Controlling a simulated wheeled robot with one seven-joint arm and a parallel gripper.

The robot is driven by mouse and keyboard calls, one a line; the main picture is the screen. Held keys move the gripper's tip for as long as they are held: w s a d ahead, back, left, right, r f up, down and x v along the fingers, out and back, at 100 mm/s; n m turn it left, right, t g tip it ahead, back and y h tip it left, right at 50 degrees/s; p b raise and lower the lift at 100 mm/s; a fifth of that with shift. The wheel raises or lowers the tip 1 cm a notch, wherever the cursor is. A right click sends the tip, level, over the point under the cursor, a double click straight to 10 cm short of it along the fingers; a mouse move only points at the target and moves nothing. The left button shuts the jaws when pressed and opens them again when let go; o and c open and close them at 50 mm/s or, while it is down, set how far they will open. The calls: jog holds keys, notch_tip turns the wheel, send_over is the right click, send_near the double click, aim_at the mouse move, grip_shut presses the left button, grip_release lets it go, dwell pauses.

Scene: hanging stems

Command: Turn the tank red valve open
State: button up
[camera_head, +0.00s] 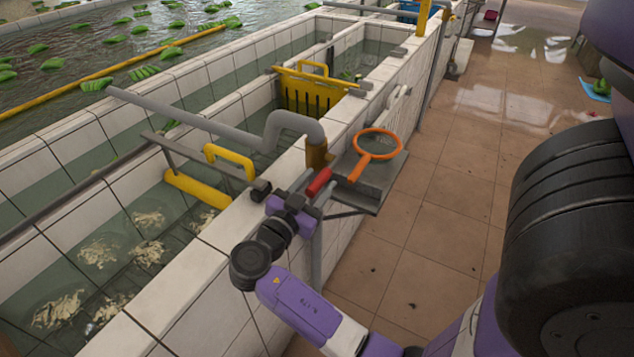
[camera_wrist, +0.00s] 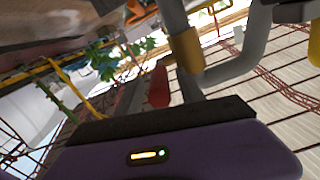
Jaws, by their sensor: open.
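The red valve handle (camera_head: 318,182) is below the brass-coloured collar (camera_head: 318,155) of a bent grey pipe on the tank wall. My gripper (camera_head: 316,188) is open at the handle, with its grey fingers close to either side of it. In the wrist view, the red handle (camera_wrist: 159,87) shows above the dark edge of my purple gripper body, beside the collar (camera_wrist: 186,50). I cannot tell whether the fingers touch the handle.
A grey side tray (camera_head: 375,190) with an orange-rimmed net (camera_head: 377,144) sits just right of the valve. Yellow-handled gates (camera_head: 230,160) stand in the tiled tanks. The tiled floor (camera_head: 430,240) to the right is mostly clear.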

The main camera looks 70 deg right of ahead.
grip_shut()
dwell(1.4)
